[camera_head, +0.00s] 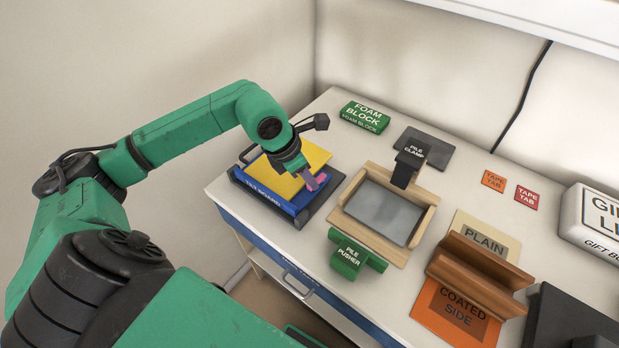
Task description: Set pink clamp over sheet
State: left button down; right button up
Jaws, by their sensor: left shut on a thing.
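My left gripper (303,174) reaches down from the left, over the right edge of a yellow sheet (268,177). It is shut on the pink clamp (319,183), which is small and partly hidden by the fingers. The clamp is at the sheet's right edge; I cannot tell whether it touches the sheet. The sheet lies on a blue base (263,195) with dark ends and lettering on its front. My right gripper is not in view.
Right of the base stand a wooden frame with a grey plate (384,212), a black pile clamp (408,165) and a green pile pusher (352,254). A green foam block (365,116) lies behind. A brown holder (478,268) and orange card (454,311) sit further right.

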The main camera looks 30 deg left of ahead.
pick_arm(q)
jog(key=shift+w+a+f+m+h+b, duration=0.15)
jog(key=shift+a+m+b, duration=0.1)
jog(key=shift+m+b, duration=0.3)
jog(key=shift+w+a+f+m+h+b, duration=0.15)
jog(key=shift+a+m+b, duration=0.1)
jog(key=shift+m+b, duration=0.3)
jog(key=m, duration=0.1)
jog(key=m+g+b, duration=0.1)
jog(key=shift+w+a+r+m+h, duration=0.25)
jog(key=shift+a+m+h, duration=0.05)
jog(key=shift+a+h, duration=0.1)
jog(key=m, duration=0.1)
jog(key=w+a+m+g, duration=0.1)
jog(key=m, duration=0.1)
jog(key=shift+r+m, duration=0.1)
jog(key=shift+m, duration=0.2)
jog(key=shift+w+a+m+g+h, duration=0.2)
jog(key=shift+w+m+g, duration=0.25)
jog(key=shift+m, duration=0.5)
jog(key=shift+w+a+m+g+h, duration=0.15)
jog(key=shift+w+m+g, duration=0.3)
jog(key=shift+m, duration=0.5)
jog(key=c, duration=0.7)
grip_release()
jog(key=shift+s, duration=0.1)
